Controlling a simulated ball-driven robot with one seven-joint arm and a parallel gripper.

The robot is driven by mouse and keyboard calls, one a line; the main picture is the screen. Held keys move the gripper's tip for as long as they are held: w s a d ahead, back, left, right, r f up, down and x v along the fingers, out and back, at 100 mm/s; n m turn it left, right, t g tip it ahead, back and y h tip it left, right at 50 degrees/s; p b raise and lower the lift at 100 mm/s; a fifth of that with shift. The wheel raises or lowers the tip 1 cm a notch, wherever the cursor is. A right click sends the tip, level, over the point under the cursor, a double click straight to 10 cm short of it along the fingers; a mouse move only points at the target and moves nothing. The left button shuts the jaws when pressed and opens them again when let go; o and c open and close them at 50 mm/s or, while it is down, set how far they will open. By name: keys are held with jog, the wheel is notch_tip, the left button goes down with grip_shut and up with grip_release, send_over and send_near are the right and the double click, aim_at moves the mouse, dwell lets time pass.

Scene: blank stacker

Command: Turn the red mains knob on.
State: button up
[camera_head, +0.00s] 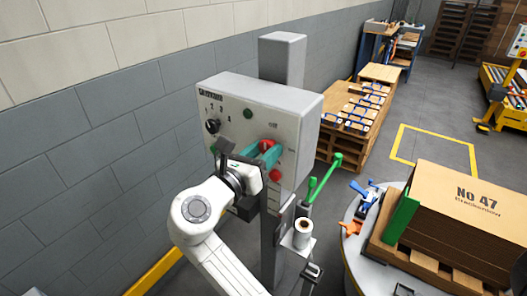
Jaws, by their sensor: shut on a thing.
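The red mains knob (269,146) is on the front of the grey control box (237,104), right of the middle. My gripper (264,155) is at the box's face, its teal fingers shut on the red knob. The fingers cover part of the knob, so I cannot tell which way it points. A black selector knob (212,126) is on the left of the panel. A red round button (275,175) sits just below the fingers.
A post (283,60) carries the box beside the block wall. Green handles (325,175) and a paper roll (304,227) are below right. A round table (355,245) with stacked cardboard (465,205) stands further right.

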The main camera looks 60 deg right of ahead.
jog(key=shift+c, duration=1.2)
jog(key=shift+m, duration=0.4)
jog(key=m+p, duration=0.1)
jog(key=m, duration=0.1)
jog(key=shift+m+p, duration=0.3)
jog(key=shift+m, duration=0.1)
jog(key=m, duration=0.4)
jog(key=shift+w+m, duration=0.1)
jog(key=shift+m, duration=0.2)
jog(key=m+b, duration=0.2)
jog(key=m, duration=0.3)
jog(key=shift+f, duration=0.1)
jog(key=shift+m+b, duration=1.3)
jog(key=shift+m, duration=1)
